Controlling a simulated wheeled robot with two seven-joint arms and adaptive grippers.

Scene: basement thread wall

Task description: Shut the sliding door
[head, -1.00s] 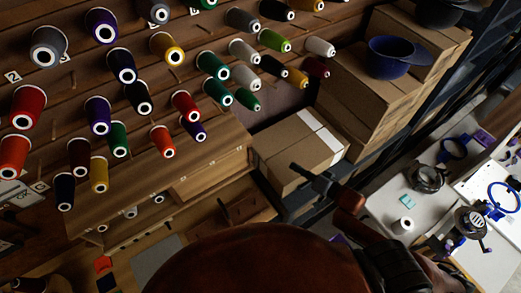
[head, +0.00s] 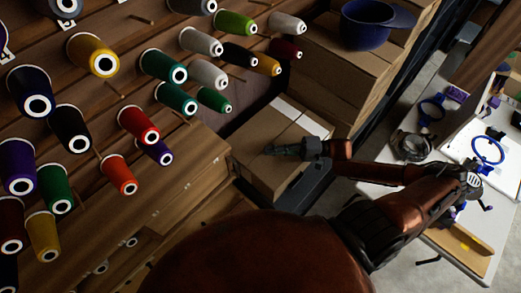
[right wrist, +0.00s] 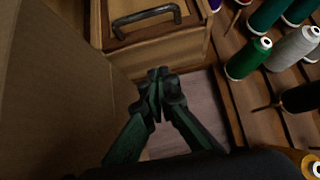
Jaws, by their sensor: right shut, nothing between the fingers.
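A low wooden cabinet (head: 185,185) stands below the thread wall. In the right wrist view, a wooden panel with a dark bar handle (right wrist: 145,20) is at the top; it looks like the sliding door, but I cannot tell how far open it is. My right gripper (head: 272,151) is shut and empty, in front of a cardboard box in the head view. Its fingertips also show in the right wrist view (right wrist: 158,88), below the handle and apart from it. My left gripper is not in view.
The cardboard box (head: 262,176) sits close to the right gripper, right of the cabinet. Several thread cones (head: 135,122) stick out from the wall. Larger boxes (head: 335,75) carry a blue cap (head: 366,25). A white worktable (head: 467,255) stands at the right.

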